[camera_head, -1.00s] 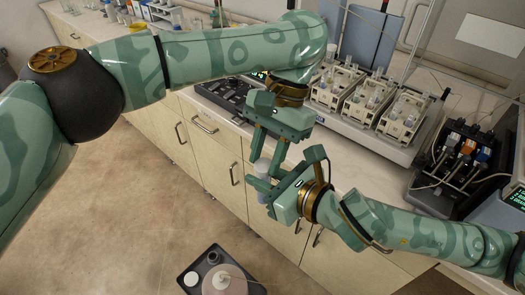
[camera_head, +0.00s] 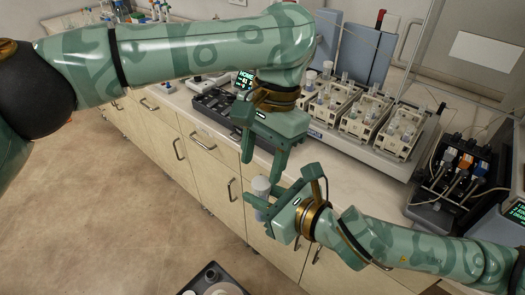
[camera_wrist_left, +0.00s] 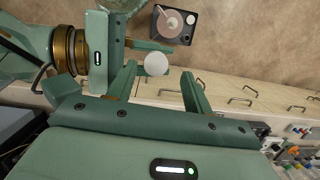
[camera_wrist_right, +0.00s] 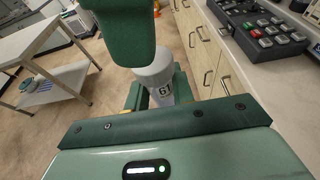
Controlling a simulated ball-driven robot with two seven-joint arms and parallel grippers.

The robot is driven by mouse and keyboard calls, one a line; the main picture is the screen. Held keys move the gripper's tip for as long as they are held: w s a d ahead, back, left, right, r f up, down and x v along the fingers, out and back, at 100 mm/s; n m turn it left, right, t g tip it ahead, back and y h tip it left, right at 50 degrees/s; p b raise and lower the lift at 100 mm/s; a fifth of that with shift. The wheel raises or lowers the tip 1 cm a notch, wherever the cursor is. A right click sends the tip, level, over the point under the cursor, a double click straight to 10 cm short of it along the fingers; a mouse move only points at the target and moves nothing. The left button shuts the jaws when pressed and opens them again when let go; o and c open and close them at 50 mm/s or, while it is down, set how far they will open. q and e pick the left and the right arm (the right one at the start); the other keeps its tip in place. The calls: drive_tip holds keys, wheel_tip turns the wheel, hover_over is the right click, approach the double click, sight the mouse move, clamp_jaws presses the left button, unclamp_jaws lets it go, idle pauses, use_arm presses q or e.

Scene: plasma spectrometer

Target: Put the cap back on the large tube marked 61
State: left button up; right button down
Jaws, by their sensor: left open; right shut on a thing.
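The large tube (camera_wrist_right: 162,92), marked 61, is upright in my right gripper (camera_head: 262,203), which is shut around its body. A pale, wider cap (camera_wrist_left: 156,64) covers its top; it shows as a white disc in the left wrist view and a grey-white top in the head view (camera_head: 261,184). How firmly it sits cannot be told. My left gripper (camera_head: 262,167) is open, pointing down above the tube. Its two fingers lie on either side of the cap in the left wrist view, with a gap between fingertips and cap in the head view.
The bench's cabinet fronts (camera_head: 212,170) are close behind the grippers. A black keypad unit (camera_head: 222,108) and shaker racks (camera_head: 375,116) stand on the bench, with a pump (camera_head: 455,180) at right. Below is a dark tray (camera_wrist_left: 160,33) with a pinkish container. Open floor is at left.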

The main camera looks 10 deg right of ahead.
sight(260, 182)
use_arm(q)
drive_tip(key=r, duration=0.1)
drive_tip(key=r+h, duration=0.1)
drive_tip(key=r+t, duration=0.1)
drive_tip(key=shift+s+a+r+h, duration=0.2)
drive_tip(key=shift+s+a+h, duration=0.05)
drive_tip(key=shift+a+h, duration=0.05)
drive_tip(key=shift+s+r+h, duration=0.15)
drive_tip(key=shift+r+h, duration=0.15)
drive_tip(key=shift+r, duration=0.1)
drive_tip(key=shift+d, duration=0.1)
drive_tip(key=shift+f, duration=0.1)
drive_tip(key=shift+n, duration=0.3)
drive_tip(key=shift+f, duration=3.95)
drive_tip(key=c, duration=1.1)
drive_tip(key=shift+o, duration=0.2)
